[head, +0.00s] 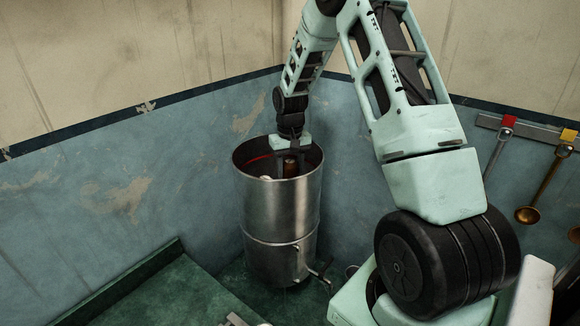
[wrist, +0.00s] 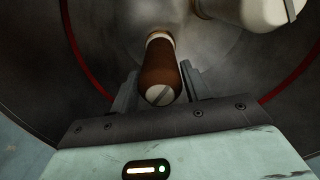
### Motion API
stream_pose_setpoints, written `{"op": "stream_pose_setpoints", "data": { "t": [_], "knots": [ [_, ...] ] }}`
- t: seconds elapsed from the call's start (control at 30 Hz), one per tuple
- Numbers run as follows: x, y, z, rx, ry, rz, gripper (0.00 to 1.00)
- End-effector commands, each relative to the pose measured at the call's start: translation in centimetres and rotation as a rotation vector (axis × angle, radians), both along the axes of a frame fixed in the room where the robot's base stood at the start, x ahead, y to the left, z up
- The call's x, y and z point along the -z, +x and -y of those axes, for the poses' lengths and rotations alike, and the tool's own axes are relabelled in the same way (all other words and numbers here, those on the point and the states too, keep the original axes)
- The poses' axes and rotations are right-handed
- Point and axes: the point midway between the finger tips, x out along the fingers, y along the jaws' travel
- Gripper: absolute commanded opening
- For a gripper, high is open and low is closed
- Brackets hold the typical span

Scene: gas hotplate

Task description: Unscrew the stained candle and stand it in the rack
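The stained candle (wrist: 161,72) is brown, with a pale collar at its far end and a slotted pale disc at its near end. My gripper (wrist: 160,88) reaches down into the drum, with one finger on each side of the brown candle. The fingers lie very near its sides; whether they press on it cannot be made out. A second, off-white candle (wrist: 250,10) stands beside it at the upper right of the wrist view. No rack is recognisable.
The drum (head: 282,210) is tall, shiny metal, with a tap (head: 318,272) low on its right front; its wall surrounds my gripper. A wall rail (head: 530,130) with hanging ladles is at the right. A green ledge (head: 150,290) lies at the lower left.

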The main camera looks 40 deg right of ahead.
Motion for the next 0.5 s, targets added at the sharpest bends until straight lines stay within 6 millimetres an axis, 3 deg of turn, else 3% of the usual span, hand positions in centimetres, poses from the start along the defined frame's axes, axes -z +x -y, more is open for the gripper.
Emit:
{"op": "stream_pose_setpoints", "data": {
  "t": [0.07, 0.33, 0.5],
  "knots": [
    [-0.01, -0.01, 0.01, 0.001, 0.000, 0.000, 0.68],
    [0.00, 0.04, 0.01, 0.014, 0.000, 0.001, 0.68],
    [-0.01, 0.08, -0.05, 0.238, -0.003, 0.001, 0.68]
  ]
}}
